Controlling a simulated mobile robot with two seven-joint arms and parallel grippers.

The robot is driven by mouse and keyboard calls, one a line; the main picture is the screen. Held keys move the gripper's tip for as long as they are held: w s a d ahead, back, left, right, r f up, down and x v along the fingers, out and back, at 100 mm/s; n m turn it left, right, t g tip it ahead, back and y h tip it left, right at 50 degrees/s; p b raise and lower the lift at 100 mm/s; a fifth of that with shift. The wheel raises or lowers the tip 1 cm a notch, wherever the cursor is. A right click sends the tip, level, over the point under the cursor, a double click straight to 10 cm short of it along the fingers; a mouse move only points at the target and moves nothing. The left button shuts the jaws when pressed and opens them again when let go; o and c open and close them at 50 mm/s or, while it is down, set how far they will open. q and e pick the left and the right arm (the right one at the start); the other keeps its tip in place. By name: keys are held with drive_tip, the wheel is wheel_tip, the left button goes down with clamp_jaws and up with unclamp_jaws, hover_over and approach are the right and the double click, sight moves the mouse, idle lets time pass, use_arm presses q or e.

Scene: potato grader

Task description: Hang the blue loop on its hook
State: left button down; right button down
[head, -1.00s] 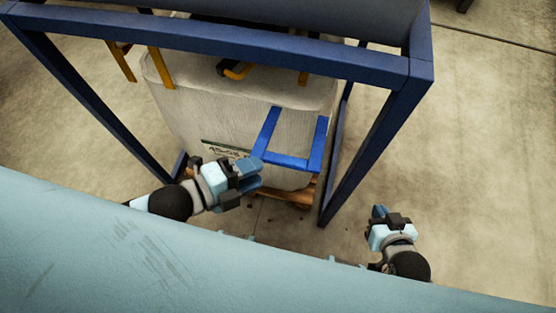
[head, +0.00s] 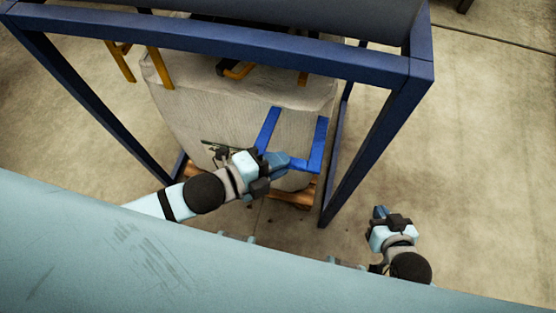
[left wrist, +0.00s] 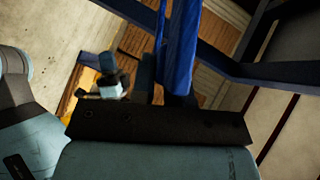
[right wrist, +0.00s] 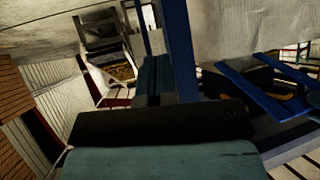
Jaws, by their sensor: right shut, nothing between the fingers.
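The blue loop (head: 318,140) is a U-shaped strap at the near right corner of a pale bulk bag (head: 190,115). My left gripper (head: 276,162) is at the left end of its lower strap, overlapping it in the head view. In the left wrist view, a blue strap (left wrist: 180,45) runs right down to the gripper (left wrist: 162,85); one finger shows beside it and the other is hidden. I cannot tell whether the jaws grip it. My right gripper (head: 380,212) is shut and empty, right of the frame. I cannot make out which part is the loop's hook.
A dark blue steel frame (head: 240,45) surrounds the bag, with a post (head: 370,150) between the bag and my right gripper. Yellow pieces (head: 160,68) and a black and yellow part (head: 236,70) sit at the bag top. The bag stands on a wooden pallet (head: 300,200). Floor at right is clear.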

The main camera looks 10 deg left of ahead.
use_arm(q)
drive_tip(key=shift+r, duration=0.1)
use_arm(e)
drive_tip(key=shift+r, duration=0.1)
